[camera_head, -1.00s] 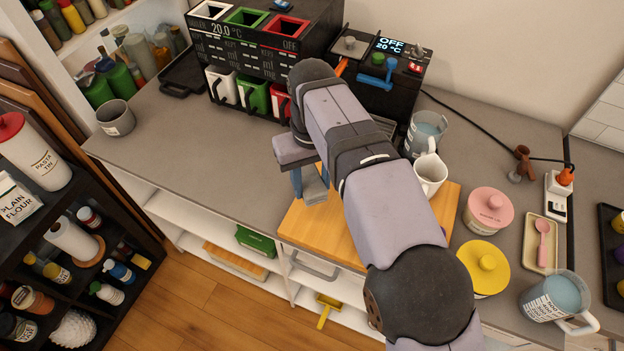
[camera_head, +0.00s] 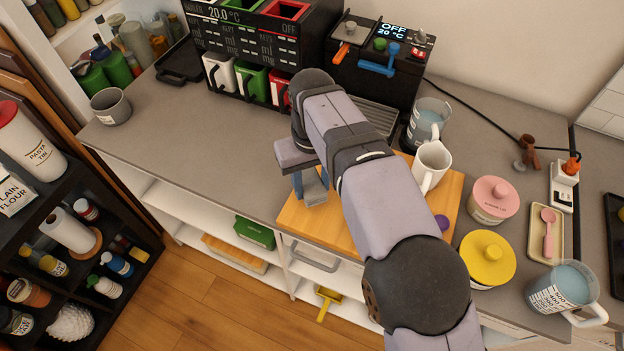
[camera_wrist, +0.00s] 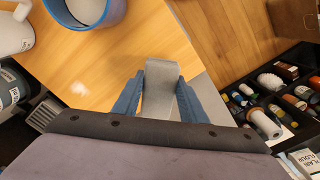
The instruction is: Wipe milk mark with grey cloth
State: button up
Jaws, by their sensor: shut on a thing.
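My gripper (camera_wrist: 158,97) has two blue fingers and is shut on the grey cloth (camera_wrist: 160,88), a flat strip between the fingertips. In the head view, my gripper (camera_head: 311,185) and cloth are over the left part of the wooden board (camera_head: 297,222), near its front edge. A small pale patch, which looks like the milk mark (camera_wrist: 80,89), lies on the board in the wrist view, left of the cloth and apart from it. In the head view my arm covers much of the board, and I cannot make out the mark there.
A blue-rimmed cup (camera_wrist: 85,14) and a white mug (camera_wrist: 12,34) stand beyond the mark; the mug also shows in the head view (camera_head: 432,160). Pink (camera_head: 492,197) and yellow (camera_head: 487,258) lidded pots stand right of the board.

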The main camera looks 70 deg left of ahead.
aim_at(312, 192)
jog(key=shift+f+b, duration=0.8)
jog(key=shift+f, duration=1.1)
jog(key=o, duration=1)
jog(key=shift+p, duration=0.45)
jog(key=c, duration=1.1)
jog(key=shift+r, duration=0.1)
jog(key=shift+c, duration=0.6)
jog(key=shift+r, duration=0.1)
